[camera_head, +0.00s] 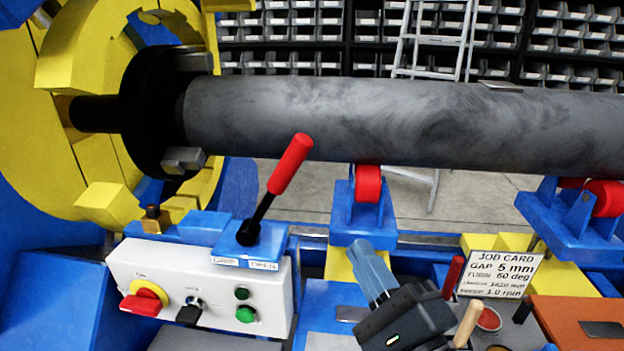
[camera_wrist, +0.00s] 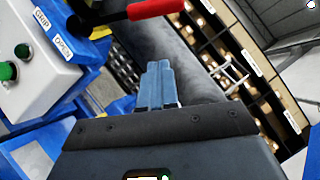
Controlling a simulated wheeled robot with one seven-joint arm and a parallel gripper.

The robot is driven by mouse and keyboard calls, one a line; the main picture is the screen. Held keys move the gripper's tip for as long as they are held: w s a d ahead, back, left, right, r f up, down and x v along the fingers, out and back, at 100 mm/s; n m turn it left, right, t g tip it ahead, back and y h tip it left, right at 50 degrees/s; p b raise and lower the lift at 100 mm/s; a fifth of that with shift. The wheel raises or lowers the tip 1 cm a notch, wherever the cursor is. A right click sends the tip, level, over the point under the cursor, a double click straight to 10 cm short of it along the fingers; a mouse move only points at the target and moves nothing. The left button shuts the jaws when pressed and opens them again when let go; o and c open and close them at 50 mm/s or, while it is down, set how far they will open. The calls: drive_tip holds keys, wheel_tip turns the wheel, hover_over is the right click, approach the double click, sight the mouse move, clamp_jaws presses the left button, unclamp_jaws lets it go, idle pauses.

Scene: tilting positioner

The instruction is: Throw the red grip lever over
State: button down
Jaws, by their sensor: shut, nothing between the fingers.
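The grip lever has a red handle (camera_head: 290,164) on a black rod that rises from a blue block behind the white control box (camera_head: 190,290). In the head view it leans up and to the right, over the OPEN label (camera_head: 263,265) side. The red handle (camera_wrist: 155,8) also shows at the top of the wrist view. My gripper (camera_head: 362,248) is to the right of the lever and lower, apart from it. Its blue-grey fingers (camera_wrist: 158,68) are together with nothing between them. The GRIP label (camera_head: 225,260) lies left of the OPEN label.
A grey pipe (camera_head: 400,120) runs across above, held in a black chuck on the yellow positioner (camera_head: 75,60). Red rollers (camera_head: 368,183) stand under it. The control box carries a red knob and green buttons. A job card (camera_head: 500,272) and tools are at the right.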

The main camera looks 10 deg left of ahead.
sight(278, 185)
drive_tip(key=s+a+r+p+x, duration=0.1)
drive_tip(key=a+p+x, duration=0.1)
drive_tip(key=p+x, duration=0.5)
drive_tip(key=shift+x, duration=2.65)
drive_tip(key=shift+a+r, duration=0.15)
drive_tip(key=shift+a, duration=0.05)
